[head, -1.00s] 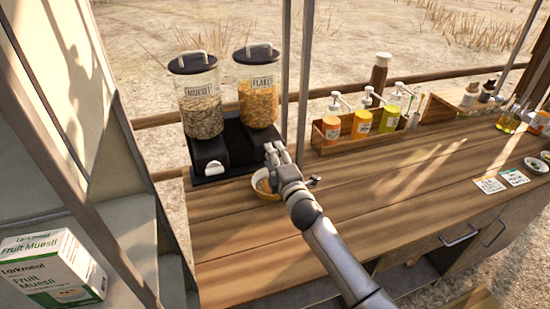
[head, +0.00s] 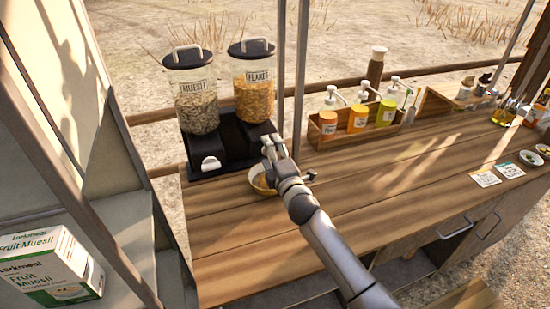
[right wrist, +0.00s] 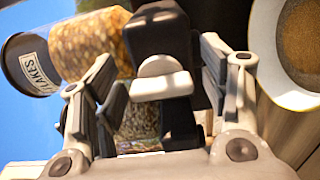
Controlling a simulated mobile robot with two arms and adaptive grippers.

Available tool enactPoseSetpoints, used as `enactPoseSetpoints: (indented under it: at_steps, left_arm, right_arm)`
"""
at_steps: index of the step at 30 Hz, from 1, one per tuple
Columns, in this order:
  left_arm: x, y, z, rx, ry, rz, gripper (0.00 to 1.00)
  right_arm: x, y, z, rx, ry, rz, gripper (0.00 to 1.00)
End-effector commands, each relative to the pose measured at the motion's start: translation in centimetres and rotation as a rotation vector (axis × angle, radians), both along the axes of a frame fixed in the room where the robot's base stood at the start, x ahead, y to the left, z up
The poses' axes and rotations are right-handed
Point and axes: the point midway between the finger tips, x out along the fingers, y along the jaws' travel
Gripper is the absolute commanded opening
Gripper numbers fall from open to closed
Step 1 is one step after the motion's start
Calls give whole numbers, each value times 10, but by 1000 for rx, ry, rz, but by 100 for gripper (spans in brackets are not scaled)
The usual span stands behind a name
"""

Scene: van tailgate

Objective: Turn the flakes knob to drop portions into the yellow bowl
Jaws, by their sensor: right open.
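The flakes dispenser (head: 254,95) is a clear canister of orange flakes with a dark lid, on a black base. Its pale knob (right wrist: 160,82) shows in the right wrist view on a black housing; my right gripper hides it in the head view. My right gripper (head: 271,147) is open in front of the knob; in the right wrist view its fingers stand on either side of the knob. I cannot tell whether they touch it. The yellow bowl (head: 262,191) sits on the counter below, partly hidden by my gripper, with brown contents (right wrist: 302,35). My left gripper is out of view.
The muesli dispenser (head: 197,100) stands left of the flakes one, with its own white knob (head: 210,163). The counter's middle (head: 400,190) is mostly clear.

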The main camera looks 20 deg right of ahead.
Motion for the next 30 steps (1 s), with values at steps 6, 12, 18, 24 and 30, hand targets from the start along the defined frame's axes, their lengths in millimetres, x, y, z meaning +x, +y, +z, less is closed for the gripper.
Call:
enactPoseSetpoints:
  at_steps: [6,12,18,24,30]
  left_arm:
    - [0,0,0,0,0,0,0]
    - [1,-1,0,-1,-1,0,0]
    - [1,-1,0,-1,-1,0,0]
    - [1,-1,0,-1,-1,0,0]
    - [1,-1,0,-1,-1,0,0]
  right_arm:
    - [-22,-1,-2,0,2,1,68]
    - [-59,-2,-2,0,2,1,68]
    - [-94,-4,-2,-1,3,0,68]
    - [-114,-4,-2,0,3,0,68]
    - [-119,-4,-1,0,1,0,68]
